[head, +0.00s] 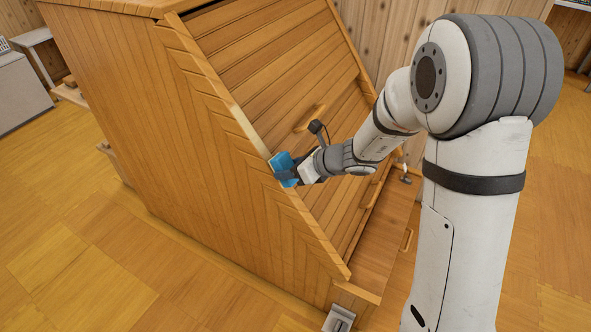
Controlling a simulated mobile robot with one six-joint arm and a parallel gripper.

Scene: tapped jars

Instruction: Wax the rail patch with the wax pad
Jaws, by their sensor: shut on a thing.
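The wax pad (279,158) is a bright blue block. My gripper (287,174) is shut on it at the sloping edge rail of the large wooden structure. The rail patch (240,119) looks like a paler stretch of this rail, running up and left from the pad. The pad is at the lower end of this pale stretch. It looks to be against the rail, but I cannot tell contact for sure. The pad and my gripper hide the rail beneath them.
The wooden structure (130,110) has a slatted sloping face with a wooden handle (310,118) just above my gripper. A grey metal piece (339,319) is at the rail's foot. A white cabinet (20,95) stands far left. The floor (100,275) at lower left is clear.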

